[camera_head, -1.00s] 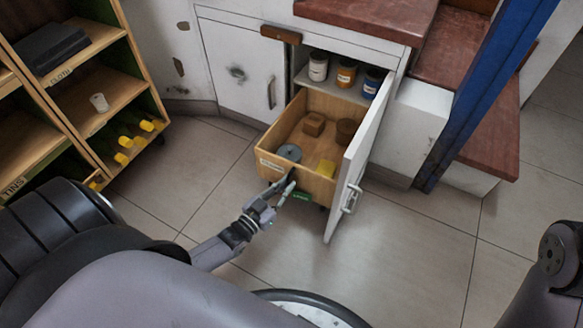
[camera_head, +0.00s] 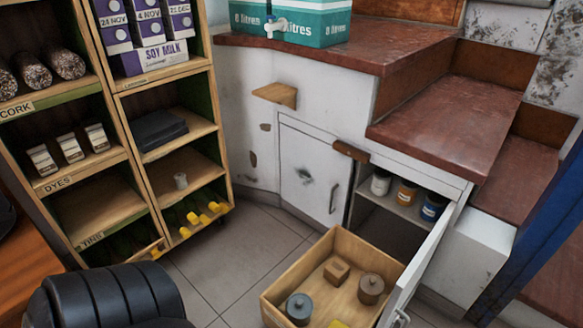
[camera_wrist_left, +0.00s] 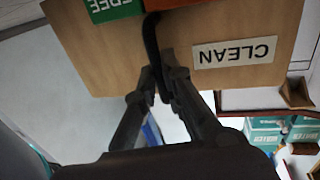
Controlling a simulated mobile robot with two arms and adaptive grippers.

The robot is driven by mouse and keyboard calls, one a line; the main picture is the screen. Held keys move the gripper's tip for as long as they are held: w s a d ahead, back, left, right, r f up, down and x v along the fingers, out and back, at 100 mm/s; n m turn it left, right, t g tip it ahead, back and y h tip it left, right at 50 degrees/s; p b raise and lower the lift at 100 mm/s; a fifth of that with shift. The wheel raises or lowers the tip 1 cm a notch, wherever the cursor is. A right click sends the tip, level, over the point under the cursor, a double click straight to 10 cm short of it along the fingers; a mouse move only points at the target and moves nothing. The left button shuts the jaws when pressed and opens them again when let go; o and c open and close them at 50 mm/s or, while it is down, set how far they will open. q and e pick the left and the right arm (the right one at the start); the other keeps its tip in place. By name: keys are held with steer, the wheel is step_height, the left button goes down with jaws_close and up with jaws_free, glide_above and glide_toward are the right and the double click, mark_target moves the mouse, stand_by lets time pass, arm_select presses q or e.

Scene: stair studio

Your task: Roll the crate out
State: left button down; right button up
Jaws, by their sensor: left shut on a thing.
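The wooden crate (camera_head: 281,285) stands in front of the open low cupboard, with its near part cut off by the bottom edge of the head view. In it are a grey round item (camera_head: 299,308), a brown block (camera_head: 337,271), a brown round lidded item (camera_head: 371,288) and a bit of yellow. The wrist view shows the crate's front (camera_wrist_left: 120,62) with an upside-down CLEAN label (camera_wrist_left: 235,52). My left gripper (camera_wrist_left: 162,75) is shut on a black strap (camera_wrist_left: 152,42) hanging at that front. My right gripper is out of view.
The open white cupboard door (camera_head: 425,262) stands close along the crate's right side. Jars (camera_head: 407,192) stand on the cupboard shelf. A wooden shelf unit (camera_head: 168,82) is at left, red-topped steps (camera_head: 460,125) at right. Tiled floor (camera_head: 215,262) is bare left of the crate.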

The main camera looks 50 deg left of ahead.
arm_select(q)
steer(key=shift+s, duration=0.3)
steer(key=c, duration=1.7)
jaws_free()
steer(key=s, duration=0.4)
steer(key=s+a, duration=0.1)
steer(key=s, duration=0.7)
steer(key=shift+a, duration=0.3)
